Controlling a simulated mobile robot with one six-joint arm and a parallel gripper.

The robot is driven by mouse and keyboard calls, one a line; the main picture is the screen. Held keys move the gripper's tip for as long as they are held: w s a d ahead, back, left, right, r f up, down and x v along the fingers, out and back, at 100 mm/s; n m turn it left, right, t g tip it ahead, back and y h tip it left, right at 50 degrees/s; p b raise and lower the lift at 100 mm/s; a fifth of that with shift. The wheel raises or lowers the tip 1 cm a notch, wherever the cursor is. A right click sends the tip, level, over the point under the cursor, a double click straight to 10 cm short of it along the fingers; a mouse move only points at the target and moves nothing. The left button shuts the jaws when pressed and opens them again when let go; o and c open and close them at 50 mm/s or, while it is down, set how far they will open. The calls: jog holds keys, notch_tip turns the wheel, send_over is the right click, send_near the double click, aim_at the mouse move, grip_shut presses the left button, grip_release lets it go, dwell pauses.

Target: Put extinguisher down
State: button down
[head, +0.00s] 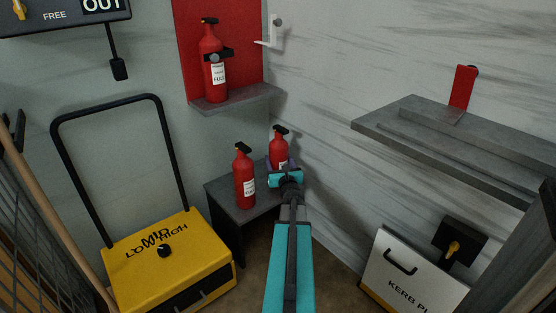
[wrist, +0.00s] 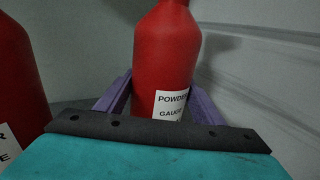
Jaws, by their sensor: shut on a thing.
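A red extinguisher with a black top (head: 279,143) and a white label is in my gripper (head: 280,170) at the grey corner table (head: 218,190). In the wrist view this extinguisher (wrist: 167,55) stands upright between the two purple fingers, which are shut on it. Its label reads "POWDER" and "GAUGE". Its base is hidden, so I cannot tell whether it touches the table. A second red extinguisher (head: 244,178) stands on the table just to the left; it also shows at the left edge of the wrist view (wrist: 18,80).
A third extinguisher (head: 212,65), labelled "FULL", is on a shelf (head: 235,100) against a red panel. A yellow box with a black handle (head: 170,255) stands at the left. A grey shelf (head: 470,140) and a white "KERB" case (head: 405,275) are at the right.

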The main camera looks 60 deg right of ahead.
jog(key=shift+f, duration=0.35)
jog(key=shift+f+b, duration=0.1)
jog(key=shift+b, duration=0.2)
jog(key=c, duration=0.5)
grip_release()
jog(key=shift+f, duration=0.1)
jog(key=p+v, duration=0.2)
jog(key=v, duration=0.7)
jog(key=shift+p+v, duration=1.45)
jog(key=shift+p, duration=1.05)
jog(key=shift+s, duration=0.15)
